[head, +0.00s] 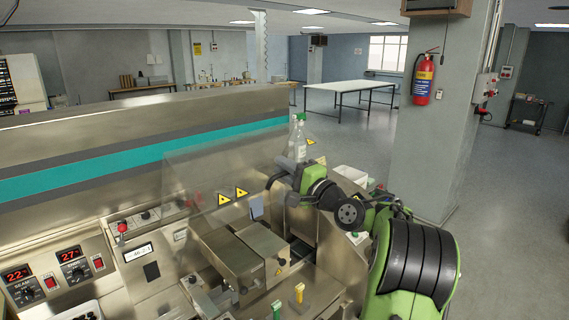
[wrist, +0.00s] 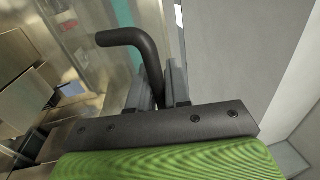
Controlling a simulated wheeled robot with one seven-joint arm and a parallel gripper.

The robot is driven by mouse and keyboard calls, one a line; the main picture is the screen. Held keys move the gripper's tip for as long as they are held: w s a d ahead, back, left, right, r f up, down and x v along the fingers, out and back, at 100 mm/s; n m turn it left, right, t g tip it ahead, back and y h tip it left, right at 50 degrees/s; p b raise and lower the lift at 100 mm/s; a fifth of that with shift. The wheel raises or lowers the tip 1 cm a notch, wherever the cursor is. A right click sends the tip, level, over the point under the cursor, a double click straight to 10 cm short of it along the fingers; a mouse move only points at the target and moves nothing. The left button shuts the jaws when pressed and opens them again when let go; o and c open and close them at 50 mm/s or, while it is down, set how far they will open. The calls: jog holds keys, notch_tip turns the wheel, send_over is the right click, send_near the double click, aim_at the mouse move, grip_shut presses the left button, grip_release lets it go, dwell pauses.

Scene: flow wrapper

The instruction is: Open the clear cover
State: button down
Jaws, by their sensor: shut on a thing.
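The clear cover (head: 215,165) is a see-through panel with yellow warning triangles, standing tilted over the metal jaw section of the wrapper in the head view. Its black bent handle (wrist: 133,40) shows in the wrist view, with one arm of it running down between my fingers. My gripper (wrist: 164,82) is shut on this handle, and the cover's clear pane (wrist: 112,75) lies to the left of the fingers. In the head view my gripper (head: 284,180) is at the cover's right edge, and my wrist hides part of the handle.
Metal blocks (head: 245,255) sit below the cover. A control panel with red displays (head: 70,258) is at the left. Clear bottles (head: 298,138) stand behind my gripper. A grey pillar with a fire extinguisher (head: 422,80) rises at the right, with open floor around it.

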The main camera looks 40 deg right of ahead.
jog(key=shift+s+f, duration=0.3)
jog(key=shift+s, duration=0.05)
jog(key=shift+w+r, duration=0.15)
jog(key=shift+w, duration=0.05)
jog(key=c, duration=1.2)
grip_release()
jog(key=shift+s, duration=0.1)
jog(key=shift+o, duration=0.2)
jog(key=shift+s, duration=0.1)
jog(key=s+f+b, duration=0.2)
jog(key=s+b, duration=0.3)
jog(key=s, duration=1)
jog(key=shift+s+d+f, duration=0.15)
jog(key=shift+d+f, duration=0.05)
jog(key=shift+f, duration=0.1)
